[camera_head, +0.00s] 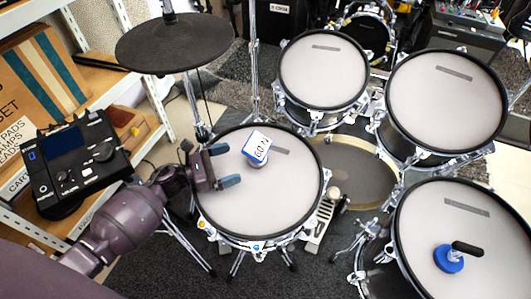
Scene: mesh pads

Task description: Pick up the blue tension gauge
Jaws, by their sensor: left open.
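A blue-edged gauge (256,148) with a white display face stands on the pale mesh head of the front left drum pad (270,205), towards its far side. My left gripper (225,165) reaches in from the left over this pad. Its two blue-tipped fingers are open and empty, pointing right. The gauge is just to the right of the upper fingertip, apart from the jaws. A blue round object with a black handle (450,259) sits on the front right pad. I cannot tell whether it is also a gauge. My right gripper is not in view.
A black cymbal pad (173,43) hangs above and behind on a stand. A drum module (75,160) and a wooden shelf (100,80) are at the left. Other pads (322,85) (440,110) stand behind and right. The front left pad's near half is bare.

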